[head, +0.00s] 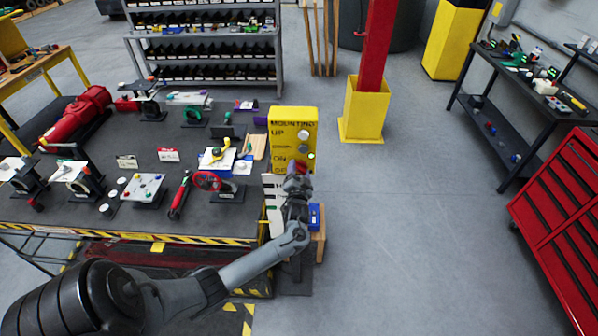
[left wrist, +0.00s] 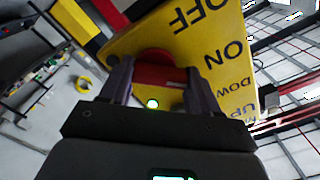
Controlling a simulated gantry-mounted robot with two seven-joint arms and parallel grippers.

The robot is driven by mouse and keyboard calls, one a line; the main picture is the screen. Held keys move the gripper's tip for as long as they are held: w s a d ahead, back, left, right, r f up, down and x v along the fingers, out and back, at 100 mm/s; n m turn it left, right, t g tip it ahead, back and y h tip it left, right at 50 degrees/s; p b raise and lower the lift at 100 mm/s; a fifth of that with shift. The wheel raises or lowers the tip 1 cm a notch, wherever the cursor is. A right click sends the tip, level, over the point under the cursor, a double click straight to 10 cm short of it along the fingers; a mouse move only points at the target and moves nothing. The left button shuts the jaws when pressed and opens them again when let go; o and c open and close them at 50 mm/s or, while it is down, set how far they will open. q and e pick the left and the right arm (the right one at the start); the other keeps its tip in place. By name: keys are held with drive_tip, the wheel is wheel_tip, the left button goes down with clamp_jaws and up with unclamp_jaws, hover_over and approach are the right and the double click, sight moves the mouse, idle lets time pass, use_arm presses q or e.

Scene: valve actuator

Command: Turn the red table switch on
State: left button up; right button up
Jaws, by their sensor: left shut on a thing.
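The yellow switch panel (head: 311,122) stands at the right edge of the workbench, with UP, DOWN, ON and OFF lettering. It also fills the upper middle of the left wrist view (left wrist: 215,75), where the lettering appears upside down. My left gripper (head: 298,172) is at the lower part of the panel and covers the OFF area in the head view. In the left wrist view my left gripper (left wrist: 160,85) has its fingers on both sides of the red switch (left wrist: 155,68), shut on it. A green light (left wrist: 152,103) glows beside the switch. My right gripper is not in view.
The dark workbench (head: 100,225) left of the panel holds several valves, a red cylinder (head: 80,118) and a red handwheel (head: 207,181). A blue item (head: 315,216) sits just right of my left wrist. The grey floor (head: 400,240) to the right is clear up to a red cabinet (head: 560,215).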

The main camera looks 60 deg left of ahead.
use_arm(q)
drive_tip(key=o, duration=1.1)
drive_tip(key=shift+c, duration=0.2)
drive_tip(key=b+v, duration=0.1)
drive_tip(key=v, duration=1)
drive_tip(key=shift+a, duration=0.15)
